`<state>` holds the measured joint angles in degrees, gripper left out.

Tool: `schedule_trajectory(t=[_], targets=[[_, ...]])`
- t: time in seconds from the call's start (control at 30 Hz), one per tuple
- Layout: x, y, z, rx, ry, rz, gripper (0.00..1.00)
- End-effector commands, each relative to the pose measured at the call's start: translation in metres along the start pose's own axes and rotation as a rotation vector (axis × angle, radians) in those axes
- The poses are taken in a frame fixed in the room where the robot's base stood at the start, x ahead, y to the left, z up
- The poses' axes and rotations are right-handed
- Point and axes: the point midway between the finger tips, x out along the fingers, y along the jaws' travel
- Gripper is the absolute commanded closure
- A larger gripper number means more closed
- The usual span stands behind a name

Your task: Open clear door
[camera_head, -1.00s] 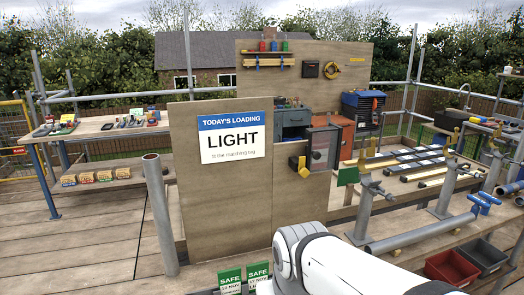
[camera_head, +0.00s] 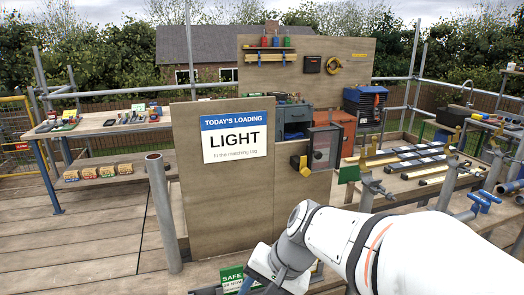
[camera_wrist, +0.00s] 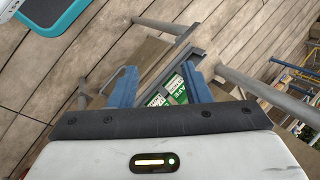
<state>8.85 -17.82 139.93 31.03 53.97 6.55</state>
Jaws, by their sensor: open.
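A small dark-framed box with a clear door (camera_head: 322,148) is fixed at the right edge of the wooden board, in the middle of the head view. The door looks shut. A yellow knob-like part (camera_head: 304,166) sits at its lower left. My gripper (camera_wrist: 160,88) shows in the wrist view with its blue fingers apart and nothing between them. It points down towards green tags (camera_wrist: 178,88) beyond the fingertips. In the head view, my wrist is low and in front of the board, below and left of the clear door, apart from it. The fingertips are not clear there.
A "LIGHT" loading sign (camera_head: 235,135) is on the board (camera_head: 195,190). A grey upright pole (camera_head: 163,215) stands at its left. A green tag (camera_head: 231,277) is beside my wrist. A bench with pipes and clamps (camera_head: 400,185) lies to the right. Open decking is at left.

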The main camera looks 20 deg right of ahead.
Motion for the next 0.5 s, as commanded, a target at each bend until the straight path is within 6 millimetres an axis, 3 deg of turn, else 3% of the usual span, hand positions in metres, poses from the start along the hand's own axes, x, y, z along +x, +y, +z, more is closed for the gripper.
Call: schedule_trajectory(t=[0.17, 0.3, 0.4, 0.5], targets=[[-0.019, -0.045, -0.045, 0.455, -0.072, -0.297, 0.56], [-0.043, -0.067, -0.099, 0.795, -0.111, -0.550, 0.56], [-0.067, -0.071, -0.146, 1.028, -0.133, -0.743, 0.56], [-0.095, -0.061, -0.197, 1.249, -0.144, -0.949, 0.56]])
